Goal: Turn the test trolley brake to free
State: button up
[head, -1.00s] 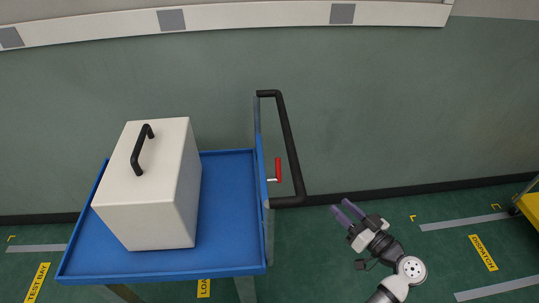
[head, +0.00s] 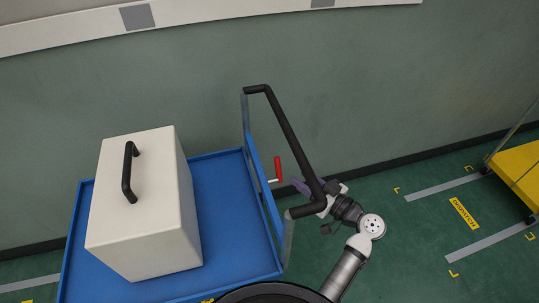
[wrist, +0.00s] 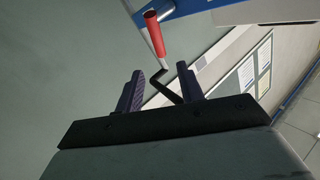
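The test trolley is blue, and its deck (head: 225,215) shows at the left of the head view. The brake lever (head: 278,168) has a red grip standing upright on a pale stem at the trolley's right end. My gripper (head: 300,187) is just right of the lever, partly hidden behind the black push handle (head: 285,130). In the wrist view the red grip (wrist: 154,36) lies beyond the fingertips, tilted. My gripper (wrist: 160,85) is open there, with a dark bent piece showing between its fingers. I see no contact with the red grip.
A white box (head: 145,215) with a black handle stands on the trolley deck. A green wall (head: 400,90) runs behind. A yellow trolley (head: 520,170) stands at the far right. The marked floor (head: 430,235) between is clear.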

jog(key=p+x, duration=0.3)
jog(key=x, duration=0.9)
jog(key=shift+p, duration=0.3)
jog(key=shift+a, duration=0.1)
grip_shut()
